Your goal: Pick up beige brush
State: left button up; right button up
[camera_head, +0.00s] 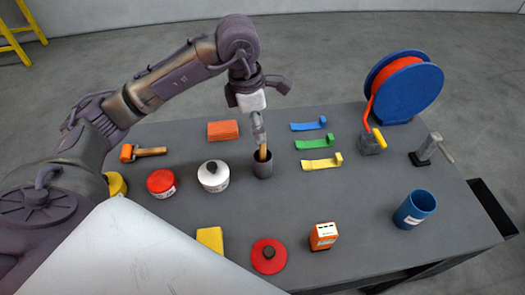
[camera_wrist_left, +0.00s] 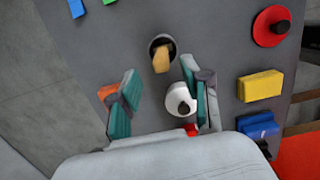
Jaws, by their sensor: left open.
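The beige brush (camera_head: 263,153) stands upright in a dark grey cup (camera_head: 262,170) near the middle of the grey table. In the head view my left gripper (camera_head: 258,128) is above the cup, close to the brush's top; I cannot tell whether they touch. In the left wrist view the brush (camera_wrist_left: 162,61) pokes out of the cup (camera_wrist_left: 153,43), beyond the fingertips. My left gripper (camera_wrist_left: 160,88) has its fingers spread apart with nothing held between them. The brush's lower part is hidden inside the cup. My right gripper is not in view.
A white pot (camera_head: 213,184) stands left of the cup, with a red can (camera_head: 161,184) beyond it. Blue, green and yellow tools (camera_head: 320,163) lie to the right. An orange block (camera_head: 223,130) is behind. A blue cup (camera_head: 415,208) is far right.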

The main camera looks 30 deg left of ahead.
aim_at(264, 161)
pick_arm(q)
jog(key=shift+w+f, duration=0.2)
jog(key=shift+f, duration=0.5)
jog(key=shift+d+f+p, duration=0.15)
jog(key=shift+f+p, duration=0.15)
jog(key=shift+p, duration=0.1)
jog(key=f, duration=0.1)
jog(key=d+f+p, duration=0.1)
jog(key=f, duration=0.1)
jog(key=shift+f, duration=0.25)
jog(key=shift+w+f, duration=0.1)
jog(key=shift+f, duration=0.3)
jog(key=shift+c, duration=0.2)
grip_shut()
